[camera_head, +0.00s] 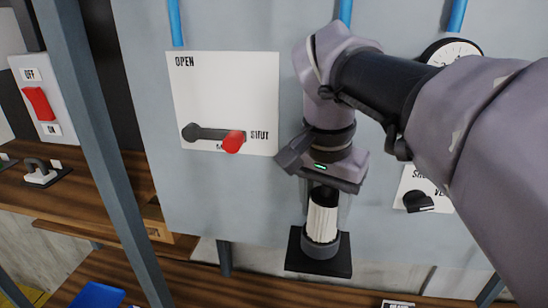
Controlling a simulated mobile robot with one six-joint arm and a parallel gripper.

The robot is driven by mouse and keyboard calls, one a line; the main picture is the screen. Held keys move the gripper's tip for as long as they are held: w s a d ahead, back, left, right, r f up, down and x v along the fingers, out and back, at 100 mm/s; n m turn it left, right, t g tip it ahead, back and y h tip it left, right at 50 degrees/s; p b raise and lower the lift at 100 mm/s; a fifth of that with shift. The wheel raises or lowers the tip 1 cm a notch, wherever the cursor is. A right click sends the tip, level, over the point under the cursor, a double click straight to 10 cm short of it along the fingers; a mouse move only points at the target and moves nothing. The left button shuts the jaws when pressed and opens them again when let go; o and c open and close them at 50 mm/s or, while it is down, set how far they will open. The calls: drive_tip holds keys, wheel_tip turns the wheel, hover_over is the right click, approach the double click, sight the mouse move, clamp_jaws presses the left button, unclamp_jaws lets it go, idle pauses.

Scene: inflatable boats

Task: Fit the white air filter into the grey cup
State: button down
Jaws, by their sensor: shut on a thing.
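The white air filter (322,220) is a pleated upright cylinder with a dark top. My gripper (325,192) points down and is shut on its dark top. The grey cup (321,249) stands directly below, on a square black base (302,262). The lower end of the filter meets the cup's rim and looks to be inside it. How deep it sits is hidden by the cup wall. The filter looks upright and in line with the cup.
A white panel (222,80) with a red-tipped lever marked OPEN and SHUT is on the grey wall behind. A round gauge (455,51) is partly behind my arm. A grey post (96,140) stands at left, with a red switch (38,104) beyond. A blue tray (97,295) lies at lower left.

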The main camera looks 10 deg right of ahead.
sight(322, 199)
wheel_tip(322, 199, down, 2)
drive_tip(key=shift+w+f, duration=0.15)
drive_tip(key=shift+w+d+r, duration=0.2)
drive_tip(key=shift+w+d, duration=0.1)
drive_tip(key=shift+w, duration=0.1)
drive_tip(key=shift+s+a, duration=0.15)
drive_tip(key=shift+s, duration=0.1)
drive_tip(key=c, duration=0.7)
unclamp_jaws()
drive_tip(key=shift+s+a+r, duration=0.1)
drive_tip(key=shift+s+a, duration=0.1)
drive_tip(key=shift+s, duration=0.15)
drive_tip(key=shift+w+d, duration=0.2)
drive_tip(key=shift+w, duration=0.15)
drive_tip(key=r+p, duration=0.1)
drive_tip(key=r, duration=0.3)
drive_tip(key=s+a+r+p, duration=0.1)
drive_tip(key=r, duration=0.3)
drive_tip(key=r+p, duration=0.1)
drive_tip(key=r, duration=0.3)
drive_tip(key=shift+s+a, duration=0.15)
drive_tip(key=shift+s, duration=0.1)
